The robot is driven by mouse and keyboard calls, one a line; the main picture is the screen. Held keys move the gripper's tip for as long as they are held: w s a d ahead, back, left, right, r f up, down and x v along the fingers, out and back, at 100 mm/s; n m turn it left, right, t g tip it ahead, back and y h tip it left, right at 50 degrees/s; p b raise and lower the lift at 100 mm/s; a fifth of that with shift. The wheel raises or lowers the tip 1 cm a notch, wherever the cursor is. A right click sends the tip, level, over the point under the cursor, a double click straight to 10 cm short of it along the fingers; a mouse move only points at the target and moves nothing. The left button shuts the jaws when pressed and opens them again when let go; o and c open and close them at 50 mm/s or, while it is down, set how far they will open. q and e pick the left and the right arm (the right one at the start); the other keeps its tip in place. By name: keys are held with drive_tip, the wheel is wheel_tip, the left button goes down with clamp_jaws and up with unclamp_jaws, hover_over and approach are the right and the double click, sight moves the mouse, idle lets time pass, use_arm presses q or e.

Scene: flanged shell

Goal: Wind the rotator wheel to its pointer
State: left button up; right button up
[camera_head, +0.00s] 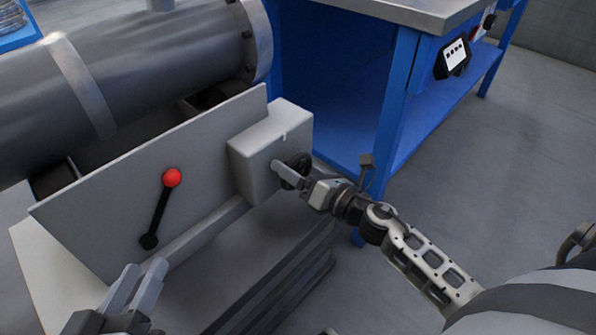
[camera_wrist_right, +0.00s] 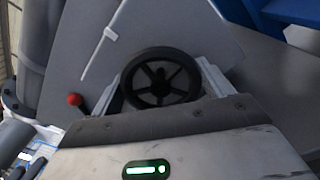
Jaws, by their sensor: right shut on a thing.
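The rotator wheel (camera_head: 301,160) is small and dark and stands on the face of a grey box (camera_head: 262,160). In the right wrist view the wheel (camera_wrist_right: 160,77) shows its black rim, spokes and hub. My right gripper (camera_head: 290,172) is shut on the wheel, with a finger on either side of the rim. A small pale tab (camera_wrist_right: 111,33), which may be the pointer, stands out on the grey face above and left of the wheel. Any mark on the wheel is too dark to make out. My left gripper (camera_head: 140,275) is open and empty at the bottom left.
A lever with a red knob (camera_head: 172,178) stands out from the grey panel (camera_head: 110,185) left of the box. A large grey flanged shell (camera_head: 130,75) lies behind. A blue workbench (camera_head: 400,90) stands close behind the box. The floor at right is clear.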

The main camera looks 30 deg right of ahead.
drive_tip(key=shift+n, duration=0.5)
drive_tip(key=o, duration=0.9)
drive_tip(key=shift+s, duration=0.1)
drive_tip(key=v, duration=1.6)
drive_tip(key=shift+b, duration=0.3)
